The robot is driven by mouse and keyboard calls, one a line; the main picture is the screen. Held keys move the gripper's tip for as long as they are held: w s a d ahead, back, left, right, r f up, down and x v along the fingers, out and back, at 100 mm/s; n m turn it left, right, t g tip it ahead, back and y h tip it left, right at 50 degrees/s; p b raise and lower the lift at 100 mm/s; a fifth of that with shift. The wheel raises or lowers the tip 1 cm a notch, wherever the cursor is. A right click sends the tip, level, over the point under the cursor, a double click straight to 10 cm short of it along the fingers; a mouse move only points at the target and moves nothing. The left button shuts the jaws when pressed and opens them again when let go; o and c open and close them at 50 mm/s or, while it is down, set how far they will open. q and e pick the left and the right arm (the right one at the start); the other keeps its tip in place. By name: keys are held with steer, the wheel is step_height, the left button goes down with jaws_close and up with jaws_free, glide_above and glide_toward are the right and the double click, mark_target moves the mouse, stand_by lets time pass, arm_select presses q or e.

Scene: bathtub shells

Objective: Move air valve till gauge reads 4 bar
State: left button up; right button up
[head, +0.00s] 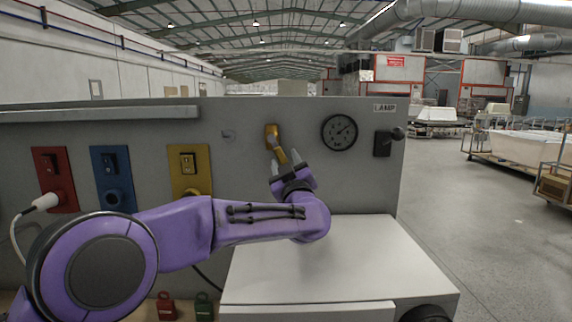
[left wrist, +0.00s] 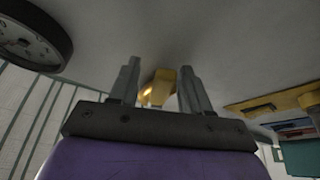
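The yellow air valve (head: 271,135) is on the grey panel, its lever slanting down to the right. The round black-rimmed gauge (head: 339,132) is right of it; its needle seems to point to the upper right, but the numbers are too small to read. My left gripper (head: 285,164) is just below the valve, fingers apart around the lever's lower end. In the left wrist view, the yellow valve (left wrist: 160,88) shows between the two spread fingers of the left gripper (left wrist: 160,76); I cannot tell whether they touch it. The gauge (left wrist: 32,38) is partly cut off there. My right gripper is out of view.
A black lamp switch (head: 384,143) is right of the gauge. Red (head: 54,180), blue (head: 112,180) and yellow (head: 190,171) switch plates are on the left. A white box-like surface (head: 340,260) stands below my forearm. Open floor lies to the right.

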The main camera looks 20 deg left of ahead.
arm_select(q)
steer(key=shift+s+f, duration=0.1)
steer(key=shift+f, duration=0.05)
steer(key=b+v, duration=0.5)
steer(key=v, duration=0.5)
steer(key=shift+s+d, duration=0.1)
